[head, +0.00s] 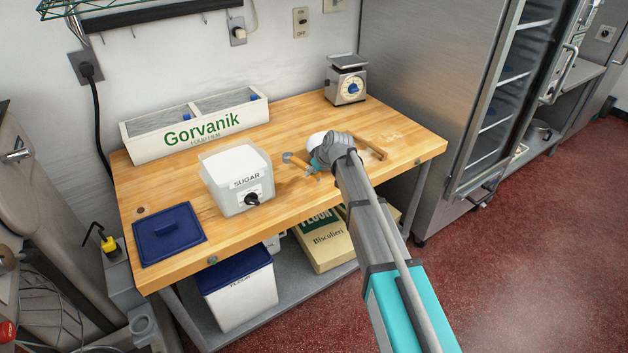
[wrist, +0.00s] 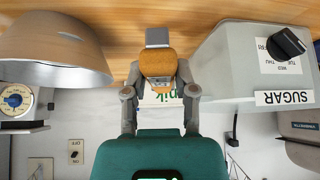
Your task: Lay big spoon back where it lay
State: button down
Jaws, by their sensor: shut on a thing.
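I take this to be the big spoon (wrist: 158,62).
The sugar tub (head: 232,181) stands close on the left. A scale (head: 346,82), a Gorvanik bin (head: 146,146) and a blue lid (head: 169,234) are also on the table (head: 285,118).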

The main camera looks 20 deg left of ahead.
jog(key=shift+s+a+f, duration=0.1)
jog(key=shift+f, duration=0.1)
jog(key=shift+f, duration=0.1)
dwell(0.4)
jog(key=b, duration=0.7)
send_near(308, 193)
jog(key=x, duration=0.5)
jog(key=shift+a, duration=0.25)
jog(key=shift+f+b, duration=0.5)
jog(key=shift+b, duration=0.2)
jog(key=shift+c, duration=1.7)
grip_release()
jog(key=shift+r, duration=0.15)
